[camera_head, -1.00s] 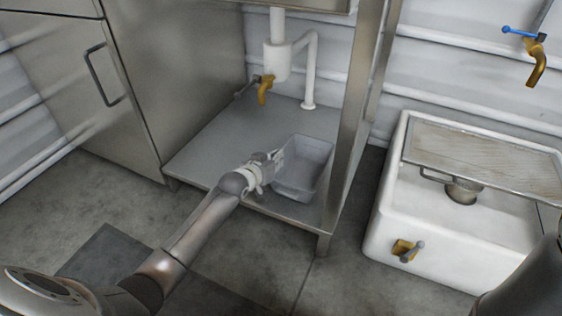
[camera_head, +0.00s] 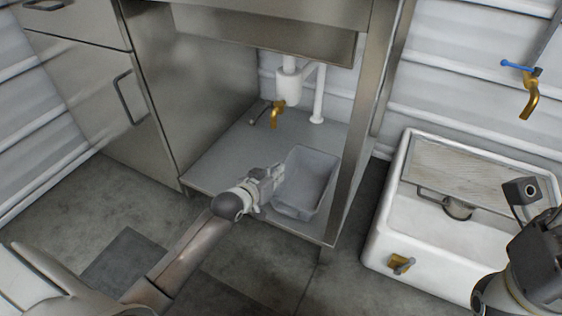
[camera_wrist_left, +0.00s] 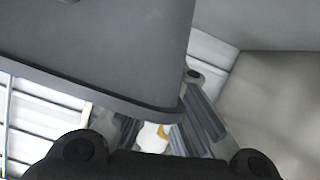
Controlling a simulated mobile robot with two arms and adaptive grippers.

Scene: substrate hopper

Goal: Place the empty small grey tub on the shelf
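The small grey tub (camera_head: 318,164) stands upright on the grey lower shelf (camera_head: 215,163) under the steel sink unit, near its right front leg. Its inside looks empty. My left gripper (camera_head: 272,180) is at the tub's left side, close against its wall. In the left wrist view the tub (camera_wrist_left: 100,45) fills the upper left and hides part of one finger. There the left gripper's (camera_wrist_left: 158,110) fingers stand apart, with a gap between them, and the tub's rim corner lies beside the right finger. I cannot tell whether they touch. My right arm shows at the right edge; its fingers do not.
A white pipe (camera_head: 290,90) and a brass tap (camera_head: 277,112) are behind the tub. The steel leg (camera_head: 356,140) stands close on the tub's right. A white basin (camera_head: 385,235) stands further right. The shelf's left part is clear.

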